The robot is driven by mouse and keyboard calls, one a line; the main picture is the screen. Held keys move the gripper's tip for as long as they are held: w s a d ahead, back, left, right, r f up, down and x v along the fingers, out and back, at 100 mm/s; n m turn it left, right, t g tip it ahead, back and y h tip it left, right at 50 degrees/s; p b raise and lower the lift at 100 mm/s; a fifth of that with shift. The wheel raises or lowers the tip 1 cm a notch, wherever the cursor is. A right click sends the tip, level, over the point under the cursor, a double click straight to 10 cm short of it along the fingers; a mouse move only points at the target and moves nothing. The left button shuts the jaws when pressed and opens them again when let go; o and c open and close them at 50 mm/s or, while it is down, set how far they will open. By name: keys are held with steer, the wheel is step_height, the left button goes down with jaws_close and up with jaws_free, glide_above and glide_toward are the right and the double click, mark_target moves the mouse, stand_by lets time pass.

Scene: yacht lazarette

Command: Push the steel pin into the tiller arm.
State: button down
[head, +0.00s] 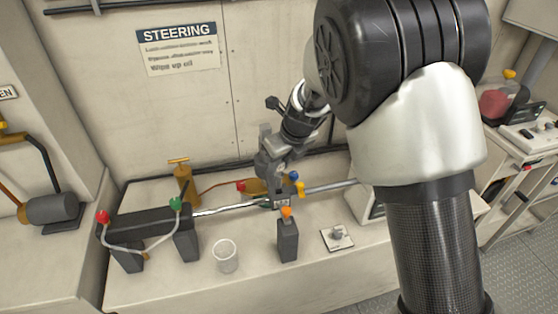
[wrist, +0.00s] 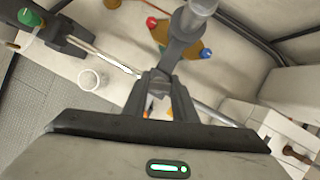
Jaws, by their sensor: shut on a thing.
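My gripper (head: 277,186) is shut at the middle of the bench, low over the steel rod line. In the wrist view its fingers (wrist: 160,93) are close together on a small thing between them, mostly hidden; I take it to be the steel pin. A grey arm-like post (wrist: 183,38), which looks like the tiller arm, runs up from just beyond the fingertips in the wrist view. In the head view a grey block (head: 282,202) shows directly below the fingers. Whether the pin touches or enters a hole is hidden by the fingers.
A dark cylinder (head: 150,221) with red and green caps and a rod stands left. A clear cup (head: 225,256), an orange-topped dark post (head: 287,240) and a small plate with a knob (head: 337,238) stand in front. A brass valve body (head: 262,186) lies behind.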

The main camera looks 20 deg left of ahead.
mark_target(281, 176)
steer(key=shift+f, duration=0.4)
steer(key=shift+f, duration=0.5)
stand_by(0.8)
steer(key=shift+f+b, duration=0.9)
steer(key=shift+f, duration=1.25)
stand_by(1.0)
steer(key=c, duration=1.4)
jaws_free()
steer(key=shift+o, duration=0.2)
steer(key=shift+r, duration=0.1)
